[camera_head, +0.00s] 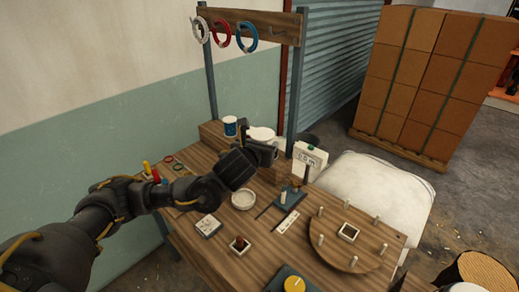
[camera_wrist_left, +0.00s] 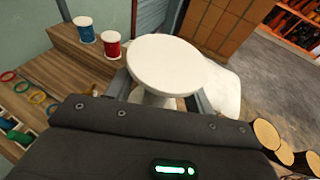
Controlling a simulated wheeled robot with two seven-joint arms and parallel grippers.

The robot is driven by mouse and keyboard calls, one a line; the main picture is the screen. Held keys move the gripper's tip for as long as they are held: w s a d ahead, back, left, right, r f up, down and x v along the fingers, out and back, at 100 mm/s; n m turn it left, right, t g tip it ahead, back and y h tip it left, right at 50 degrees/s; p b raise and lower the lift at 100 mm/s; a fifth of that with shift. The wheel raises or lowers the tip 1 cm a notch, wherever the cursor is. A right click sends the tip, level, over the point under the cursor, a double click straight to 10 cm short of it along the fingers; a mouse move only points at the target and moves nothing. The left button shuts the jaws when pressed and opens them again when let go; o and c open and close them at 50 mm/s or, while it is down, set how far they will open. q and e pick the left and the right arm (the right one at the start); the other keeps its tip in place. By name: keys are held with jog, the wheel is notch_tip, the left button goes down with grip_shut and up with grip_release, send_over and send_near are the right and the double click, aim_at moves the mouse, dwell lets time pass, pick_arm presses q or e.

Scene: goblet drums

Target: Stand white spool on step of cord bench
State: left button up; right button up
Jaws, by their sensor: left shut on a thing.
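The white spool (camera_wrist_left: 165,65) is held in my left gripper (camera_wrist_left: 160,96), whose fingers close on its narrow middle under the wide round top. In the head view the spool (camera_head: 262,133) shows just beyond my left gripper (camera_head: 268,152), over the back of the cord bench (camera_head: 225,255). The raised wooden step (camera_head: 211,132) runs along the bench's back. A blue spool (camera_head: 230,126) stands on it; in the left wrist view a red spool (camera_wrist_left: 111,45) stands beside the blue one (camera_wrist_left: 85,29). The white spool's underside is hidden. My right gripper is out of view.
A rail (camera_head: 260,24) with hanging white, red and blue cord rings rises on posts behind the bench. A white box with a display (camera_head: 309,160) stands right of my gripper. A round board with pegs (camera_head: 345,240) and small items occupy the bench front.

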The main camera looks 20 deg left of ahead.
aim_at(262, 141)
pick_arm(q)
jog(key=shift+s+d+r+h, duration=0.15)
jog(key=shift+s+d+r, duration=0.1)
jog(key=shift+s+r, duration=0.45)
jog(key=shift+s+d+r+h, duration=0.15)
jog(key=shift+s+d+r, duration=0.05)
jog(key=shift+s+r, duration=0.5)
jog(key=shift+m, duration=0.3)
jog(key=s+r, duration=0.1)
jog(key=s, duration=0.1)
jog(key=s+r, duration=0.2)
jog(key=shift+s+r+p, duration=0.2)
jog(key=shift+p, duration=0.2)
